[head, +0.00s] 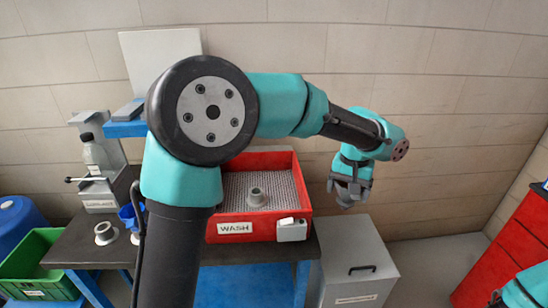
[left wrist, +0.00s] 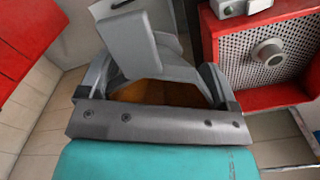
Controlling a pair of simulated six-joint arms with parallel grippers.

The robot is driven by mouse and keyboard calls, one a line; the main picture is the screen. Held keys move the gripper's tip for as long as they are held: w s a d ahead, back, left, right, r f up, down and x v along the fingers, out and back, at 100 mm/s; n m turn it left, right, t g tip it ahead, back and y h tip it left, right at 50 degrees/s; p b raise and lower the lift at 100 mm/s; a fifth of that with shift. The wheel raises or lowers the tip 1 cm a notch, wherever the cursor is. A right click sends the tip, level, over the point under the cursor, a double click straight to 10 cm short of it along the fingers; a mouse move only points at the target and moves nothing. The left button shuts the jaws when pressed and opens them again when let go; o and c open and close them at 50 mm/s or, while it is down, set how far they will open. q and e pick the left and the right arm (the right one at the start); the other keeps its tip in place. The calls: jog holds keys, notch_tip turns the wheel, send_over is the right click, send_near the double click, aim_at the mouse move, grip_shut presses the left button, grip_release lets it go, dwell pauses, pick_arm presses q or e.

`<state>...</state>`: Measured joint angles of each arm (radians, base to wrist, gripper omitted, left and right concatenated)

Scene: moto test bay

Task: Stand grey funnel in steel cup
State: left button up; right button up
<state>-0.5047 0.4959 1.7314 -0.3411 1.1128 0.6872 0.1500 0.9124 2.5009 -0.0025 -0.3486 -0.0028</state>
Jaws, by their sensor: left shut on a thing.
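I cannot tell which is the steel cup. My right gripper is not visible.
The red wash tray (head: 262,229) has raised walls. A blue funnel-like thing (head: 128,216) and a bottle on a stand (head: 96,155) are at the bench's left. A grey cabinet (head: 357,268) is below the gripper. Red drawers (head: 515,255) stand at the far right.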

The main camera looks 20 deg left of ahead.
pick_arm(q)
jog(key=shift+d, duration=0.1)
dwell(0.3)
jog(key=w+a+f+m, duration=0.1)
jog(key=w+a+m, duration=0.1)
jog(key=a, duration=1.4)
jog(key=w+a+f+m, duration=0.1)
jog(key=w+a+m, duration=0.1)
jog(key=a, duration=1.4)
jog(key=shift+w+m, duration=0.3)
jog(key=shift+w, duration=0.6)
jog(key=shift+f, duration=0.2)
jog(key=shift+f, duration=2.9)
jog(key=shift+f, duration=1.9)
